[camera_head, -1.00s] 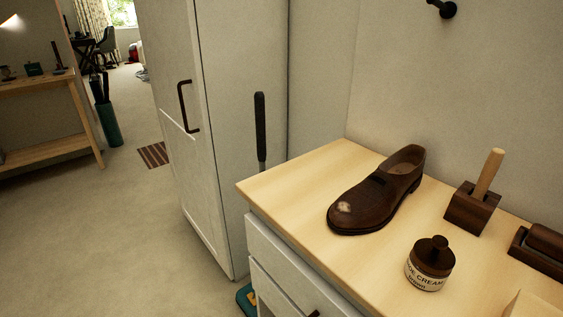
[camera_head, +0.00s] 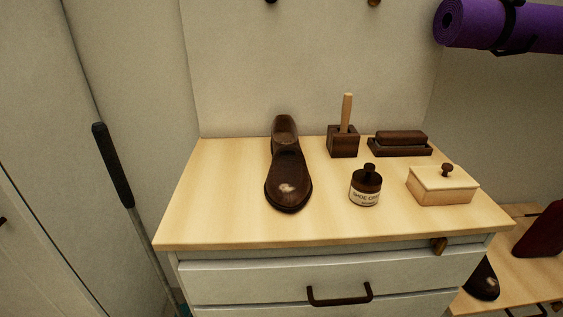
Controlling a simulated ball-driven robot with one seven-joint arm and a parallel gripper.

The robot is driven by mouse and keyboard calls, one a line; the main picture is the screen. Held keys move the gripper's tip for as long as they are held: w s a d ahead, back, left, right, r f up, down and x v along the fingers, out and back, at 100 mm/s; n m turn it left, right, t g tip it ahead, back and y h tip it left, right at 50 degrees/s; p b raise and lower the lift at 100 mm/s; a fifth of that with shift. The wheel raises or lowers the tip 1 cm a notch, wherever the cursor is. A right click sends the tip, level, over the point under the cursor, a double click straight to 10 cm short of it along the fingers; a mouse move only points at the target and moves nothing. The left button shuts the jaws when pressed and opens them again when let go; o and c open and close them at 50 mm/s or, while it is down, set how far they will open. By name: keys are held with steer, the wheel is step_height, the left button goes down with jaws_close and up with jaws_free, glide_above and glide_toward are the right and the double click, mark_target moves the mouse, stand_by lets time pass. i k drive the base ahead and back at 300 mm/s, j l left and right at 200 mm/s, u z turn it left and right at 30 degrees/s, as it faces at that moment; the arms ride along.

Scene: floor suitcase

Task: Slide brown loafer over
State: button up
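The brown loafer (camera_head: 287,168) stands upright on the light wood top of the cabinet (camera_head: 220,215), left of its middle. Its toe, with a pale scuffed patch, points to the front edge. Its heel is near the back wall. My gripper is not in view.
Right of the loafer are a jar of shoe cream (camera_head: 365,187), a dark block with a wooden handle (camera_head: 343,139), a brush on a tray (camera_head: 400,145) and a lidded wooden box (camera_head: 443,186). The top left of the loafer is clear. A dark-handled pole (camera_head: 114,165) leans at left.

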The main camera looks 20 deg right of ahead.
mark_target(287, 185)
steer(key=l+z, duration=0.3)
steer(key=i+l+z, duration=0.15)
steer(key=l+z, duration=0.2)
steer(key=i+l+z, duration=0.15)
steer(key=l+z, duration=0.15)
steer(key=l, duration=0.15)
